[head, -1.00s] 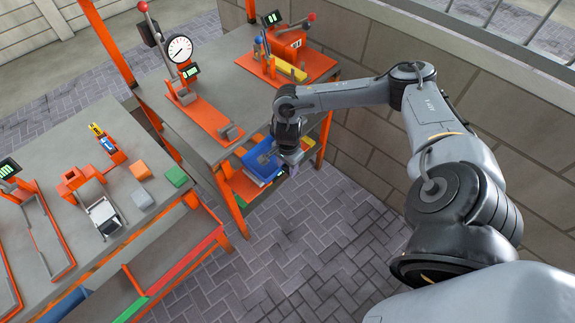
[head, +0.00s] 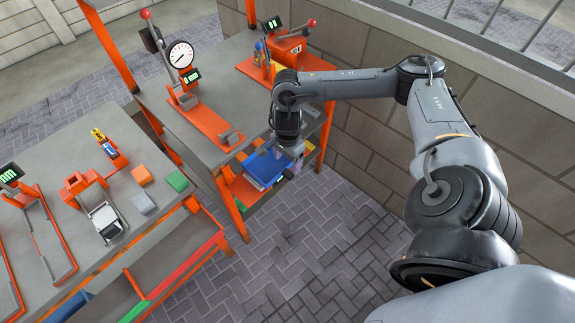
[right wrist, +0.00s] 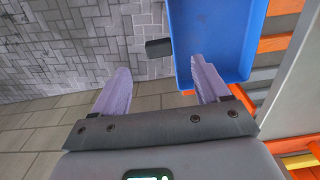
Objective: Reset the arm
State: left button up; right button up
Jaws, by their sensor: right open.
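My right arm reaches in from the right in the head view, with its gripper (head: 292,158) pointing down beside the orange-framed bench. In the right wrist view the gripper (right wrist: 160,66) is open, its two pale fingers apart with nothing held between them. A blue tray (right wrist: 212,35) shows beyond the right finger, which overlaps its edge; I cannot tell whether they touch. The blue tray (head: 262,168) also shows on the bench's lower shelf, partly hidden by the gripper. My left gripper is not in view.
The bench top (head: 215,85) carries a dial gauge (head: 181,54) and a lever press (head: 290,45). A second bench (head: 60,150) at left holds small fixtures and coloured blocks. A block wall (head: 375,120) stands behind my arm. The paved floor in front is clear.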

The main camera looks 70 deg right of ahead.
jog(key=shift+r+p, duration=0.5)
jog(key=shift+r, duration=1.6)
